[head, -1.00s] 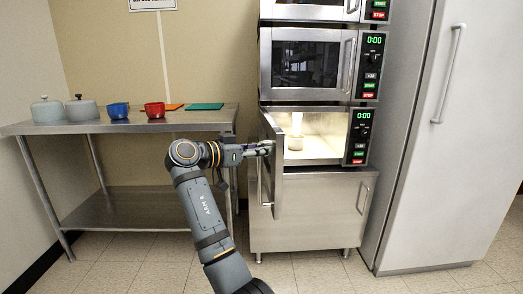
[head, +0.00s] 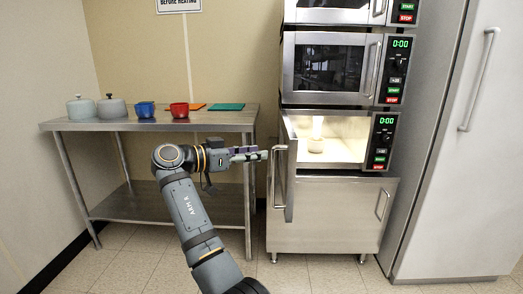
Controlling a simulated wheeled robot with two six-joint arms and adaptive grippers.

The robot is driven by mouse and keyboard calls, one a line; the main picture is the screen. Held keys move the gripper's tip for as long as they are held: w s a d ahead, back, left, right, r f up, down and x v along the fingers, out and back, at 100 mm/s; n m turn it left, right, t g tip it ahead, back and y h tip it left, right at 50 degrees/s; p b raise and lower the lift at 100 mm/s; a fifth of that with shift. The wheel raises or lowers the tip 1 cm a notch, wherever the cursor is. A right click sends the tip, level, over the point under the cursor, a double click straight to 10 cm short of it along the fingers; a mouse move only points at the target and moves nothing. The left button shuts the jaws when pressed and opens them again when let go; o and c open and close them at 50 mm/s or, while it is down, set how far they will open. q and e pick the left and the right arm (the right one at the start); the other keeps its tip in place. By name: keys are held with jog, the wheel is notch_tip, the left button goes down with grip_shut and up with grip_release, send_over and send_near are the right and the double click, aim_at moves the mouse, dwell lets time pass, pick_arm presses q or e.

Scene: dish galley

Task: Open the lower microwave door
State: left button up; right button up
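The lower microwave (head: 348,172) is the lowest of the stacked ovens, and its lit inside shows. Its door (head: 292,165) is hinged at the left and stands swung wide open, seen almost edge-on. The door's bar handle (head: 277,178) faces left. My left gripper is not in view.
A pale round item (head: 316,146) stands in the lit oven. The upper microwave (head: 333,68) is shut. A steel table (head: 225,117) with pots, bowls and boards stands at the left. A tall white fridge (head: 475,170) stands at the right. Open floor lies in front.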

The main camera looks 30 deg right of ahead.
jog(key=shift+w+a+p, duration=0.2)
jog(key=shift+a+p, duration=0.05)
jog(key=shift+a, duration=0.6)
jog(key=shift+w+a+p, duration=0.2)
jog(key=shift+a+p, duration=0.05)
jog(key=shift+a, duration=0.6)
